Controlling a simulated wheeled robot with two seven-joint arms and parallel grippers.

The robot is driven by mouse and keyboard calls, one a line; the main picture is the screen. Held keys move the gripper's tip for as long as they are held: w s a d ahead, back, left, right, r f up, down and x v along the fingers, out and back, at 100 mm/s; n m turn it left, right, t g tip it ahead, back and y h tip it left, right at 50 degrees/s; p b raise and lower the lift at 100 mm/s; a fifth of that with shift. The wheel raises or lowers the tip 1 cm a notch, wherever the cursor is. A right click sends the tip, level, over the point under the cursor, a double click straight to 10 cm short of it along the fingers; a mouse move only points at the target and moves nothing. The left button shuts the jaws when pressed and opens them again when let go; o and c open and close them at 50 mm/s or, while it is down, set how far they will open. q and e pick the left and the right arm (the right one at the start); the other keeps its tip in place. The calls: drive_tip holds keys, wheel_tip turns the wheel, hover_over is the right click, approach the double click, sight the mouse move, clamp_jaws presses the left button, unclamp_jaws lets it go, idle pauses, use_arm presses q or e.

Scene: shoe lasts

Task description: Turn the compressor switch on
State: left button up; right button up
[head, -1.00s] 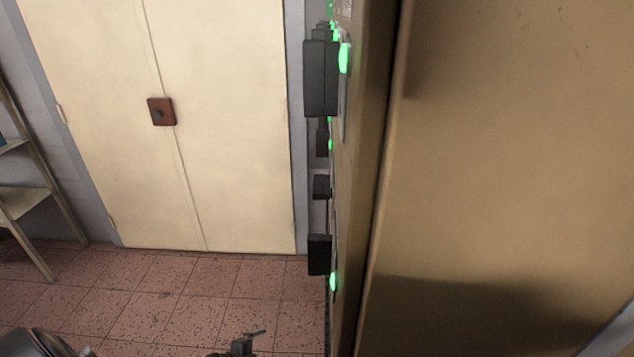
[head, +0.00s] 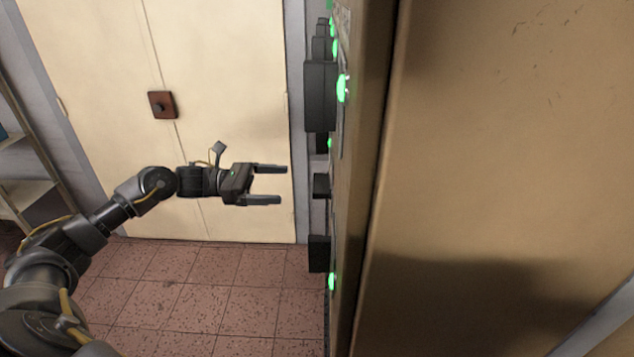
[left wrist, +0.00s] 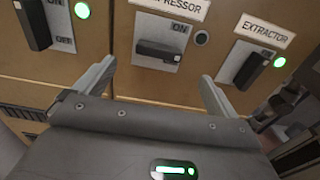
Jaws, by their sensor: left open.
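The compressor switch (left wrist: 160,50) shows in the left wrist view as a black lever lying flat across a grey plate, under a label (left wrist: 175,6) reading "...PRESSOR". "ON" is printed above the lever, and the round lamp (left wrist: 202,37) beside it is dark. In the head view a short black lever (head: 321,186) on the cabinet edge appears to be this switch. My left gripper (head: 283,184) is open and empty, pointing right at about that lever's height, with a gap between. In the left wrist view its fingers (left wrist: 158,72) stand either side of and below the lever. My right gripper is not in view.
The extractor switch (left wrist: 250,68), lamp lit green, is right of the compressor switch; another lit switch (left wrist: 34,22) is at left. More black levers, such as a large one (head: 320,96), stick out from the tan cabinet (head: 480,170). Cream doors (head: 225,70) stand behind my arm.

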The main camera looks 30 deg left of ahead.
sight(317, 182)
use_arm(q)
drive_tip(key=shift+p+x, duration=2.4)
drive_tip(key=shift+x, duration=2.75)
drive_tip(key=c, duration=1)
